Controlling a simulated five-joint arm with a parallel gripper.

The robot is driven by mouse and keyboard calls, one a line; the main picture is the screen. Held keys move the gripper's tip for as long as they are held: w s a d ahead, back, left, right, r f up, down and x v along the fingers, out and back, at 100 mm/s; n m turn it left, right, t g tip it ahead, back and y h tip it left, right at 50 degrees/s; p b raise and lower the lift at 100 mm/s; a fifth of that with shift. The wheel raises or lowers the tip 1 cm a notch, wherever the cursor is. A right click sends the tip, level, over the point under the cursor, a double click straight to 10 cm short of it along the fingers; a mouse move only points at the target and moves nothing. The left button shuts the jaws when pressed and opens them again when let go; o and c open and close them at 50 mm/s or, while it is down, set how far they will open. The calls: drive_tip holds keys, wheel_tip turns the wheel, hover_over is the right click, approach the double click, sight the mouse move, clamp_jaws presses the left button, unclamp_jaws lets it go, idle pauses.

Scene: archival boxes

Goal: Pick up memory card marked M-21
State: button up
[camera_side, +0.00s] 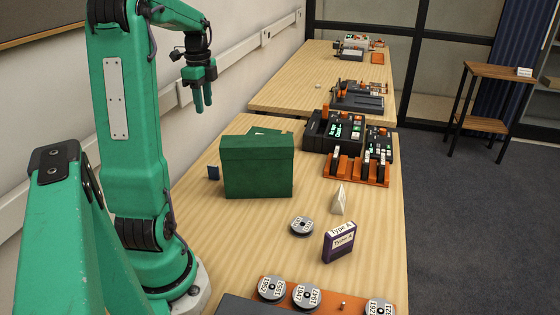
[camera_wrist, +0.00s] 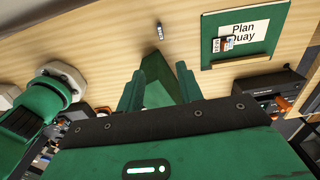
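My gripper (camera_side: 203,104) hangs high above the table, left of and above the green box (camera_side: 257,170) in the side view. Its two green fingers are apart with nothing seen held; they also show in the wrist view (camera_wrist: 158,88). No mark reading M-21 is legible. A small card with a white label (camera_wrist: 222,45) shows at the green box's "Plan Quay" label in the wrist view, its print too small to read. A small dark blue piece (camera_side: 213,173) stands left of the box. Several dark upright pieces stand in an orange rack (camera_side: 350,178).
A dark device with lit displays (camera_side: 340,131) stands behind the rack. Reel (camera_side: 302,226), pale pyramid (camera_side: 339,200) and purple "Type A" box (camera_side: 339,242) stand on the near table. An orange tray with reels (camera_side: 325,298) lies in front. The table left of the reel is clear.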

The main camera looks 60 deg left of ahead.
sight(212, 166)
wheel_tip(212, 166, down, 24)
drive_tip(key=shift+f, duration=0.1)
idle(1.1)
drive_tip(key=shift+a, duration=0.1)
clamp_jaws()
